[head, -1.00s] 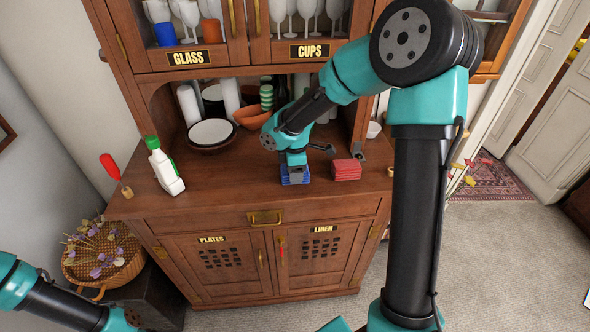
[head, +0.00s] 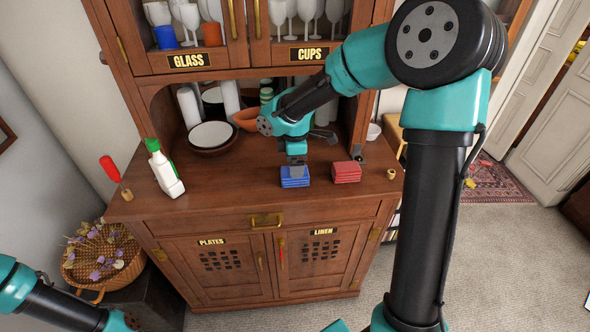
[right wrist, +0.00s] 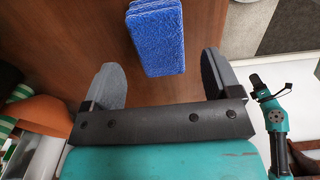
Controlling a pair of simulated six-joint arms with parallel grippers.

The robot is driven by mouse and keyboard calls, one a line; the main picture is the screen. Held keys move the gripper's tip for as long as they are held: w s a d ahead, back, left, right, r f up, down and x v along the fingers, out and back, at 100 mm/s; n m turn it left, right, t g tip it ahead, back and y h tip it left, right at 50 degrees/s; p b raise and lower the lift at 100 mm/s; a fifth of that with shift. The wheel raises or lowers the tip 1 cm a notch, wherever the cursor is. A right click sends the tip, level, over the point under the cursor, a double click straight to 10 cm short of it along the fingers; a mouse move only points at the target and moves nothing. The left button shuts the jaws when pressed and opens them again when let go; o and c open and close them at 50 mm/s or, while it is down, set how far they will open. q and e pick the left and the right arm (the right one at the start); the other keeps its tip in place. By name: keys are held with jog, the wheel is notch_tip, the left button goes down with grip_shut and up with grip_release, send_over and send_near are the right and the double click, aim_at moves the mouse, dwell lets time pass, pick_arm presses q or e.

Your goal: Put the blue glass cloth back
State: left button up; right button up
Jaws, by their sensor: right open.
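The blue glass cloth (head: 294,182) lies folded in a stack on the wooden counter, left of a red folded cloth stack (head: 346,172). My right gripper (head: 297,168) is just above and behind the blue cloth. In the right wrist view the blue cloth (right wrist: 155,38) lies beyond the fingertips of the open, empty right gripper (right wrist: 163,75), not between them. The cabinet below has a shut door labelled LINEN (head: 325,258) and a shut door labelled PLATES (head: 210,265). My left arm shows at the lower left; its fingers are out of sight.
A plate stack (head: 211,135) and an orange bowl (head: 246,118) sit in the niche behind. Glasses fill the upper cupboard.

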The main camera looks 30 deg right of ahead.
notch_tip(320, 180, up, 7)
jog(key=shift+r, duration=0.2)
dwell(0.6)
jog(key=s+a+f+n+g+y, duration=0.1)
jog(key=s+a+f+g, duration=0.1)
jog(key=s+a+f, duration=0.55)
jog(key=s+a+f+g+y, duration=0.1)
jog(key=s+a+f+g, duration=0.1)
jog(key=s+a+f, duration=0.55)
jog(key=d+f+m+t+y, duration=0.1)
jog(key=d+f+m+t, duration=0.1)
jog(key=f+m, duration=0.6)
jog(key=s+d+f+m+t, duration=0.1)
jog(key=d+f+m+t, duration=0.1)
jog(key=f+m, duration=0.6)
notch_tip(320, 180, down, 8)
jog(key=shift+s+d+r+t+y, duration=0.2)
jog(key=shift+s+d+t+y, duration=0.1)
jog(key=shift+t+y, duration=0.1)
